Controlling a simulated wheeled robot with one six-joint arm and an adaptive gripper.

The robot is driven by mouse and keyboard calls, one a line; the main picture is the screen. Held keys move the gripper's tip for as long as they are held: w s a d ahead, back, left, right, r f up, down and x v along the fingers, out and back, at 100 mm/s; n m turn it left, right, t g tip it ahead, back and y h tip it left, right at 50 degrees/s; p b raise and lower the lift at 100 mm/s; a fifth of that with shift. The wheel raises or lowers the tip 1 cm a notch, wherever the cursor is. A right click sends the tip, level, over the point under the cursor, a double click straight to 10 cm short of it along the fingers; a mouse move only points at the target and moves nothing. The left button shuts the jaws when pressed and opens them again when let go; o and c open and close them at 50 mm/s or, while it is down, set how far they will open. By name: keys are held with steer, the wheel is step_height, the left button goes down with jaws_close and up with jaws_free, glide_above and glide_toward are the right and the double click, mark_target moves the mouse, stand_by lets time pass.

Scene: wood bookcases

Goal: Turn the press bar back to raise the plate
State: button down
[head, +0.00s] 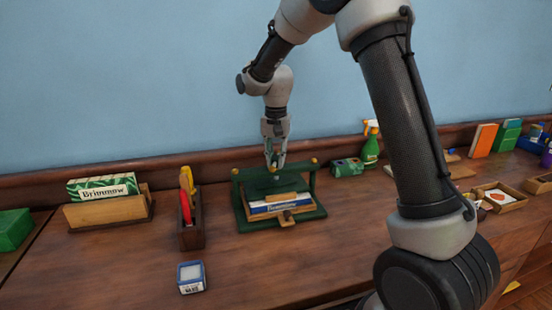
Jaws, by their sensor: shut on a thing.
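A green press (322,211) stands on the wooden counter, near the wall. The plate cannot be told apart clearly at this size. My gripper (274,166) comes down from above onto the middle of the bar and is shut on it. The fingertips are small, and they hide that part of the bar.
A dark holder (191,236) with red and yellow-handled tools stands left of the press. A blue and white box (191,277) is in front. A wooden stand (108,211) holds a green Brimmow box. A green spray bottle (370,151) stands right. The counter in front of the press is clear.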

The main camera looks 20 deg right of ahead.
steer(key=n, duration=0.4)
steer(key=shift+n, duration=0.3)
steer(key=n, duration=0.3)
steer(key=shift+n, duration=0.4)
steer(key=n, duration=0.3)
steer(key=shift+n, duration=2)
steer(key=c, duration=1.3)
jaws_free()
steer(key=shift+r, duration=0.1)
